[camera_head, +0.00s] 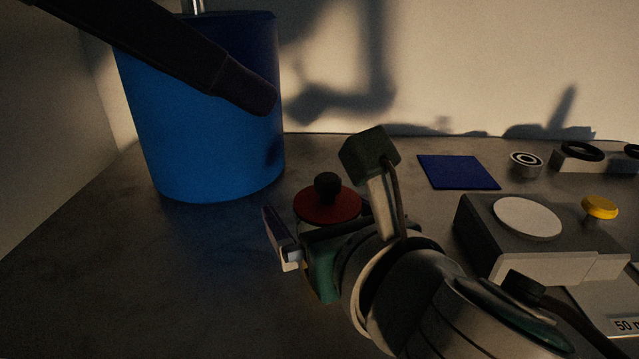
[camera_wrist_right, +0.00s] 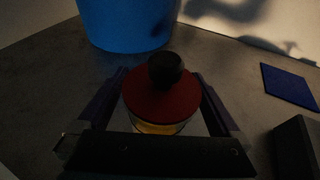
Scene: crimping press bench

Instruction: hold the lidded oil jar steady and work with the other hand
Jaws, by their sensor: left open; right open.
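The oil jar (camera_head: 310,214) has a round red lid with a black knob and stands upright on the bench. In the right wrist view the jar (camera_wrist_right: 160,105) sits between the two fingers of my right gripper (camera_wrist_right: 162,82), with a strip of amber showing below its lid. Gaps show between jar and fingers. In the head view my right gripper (camera_head: 315,222) is open around the jar, low over the bench; its wrist hides part of the jar. My left gripper does not show.
A blue bin (camera_head: 205,130) stands behind left, with a dark bar (camera_head: 200,65) crossing before it. A blue square (camera_head: 458,172), a grey box with a white disc (camera_head: 527,217) and a yellow knob (camera_head: 599,207) lie right. The bench at front left is clear.

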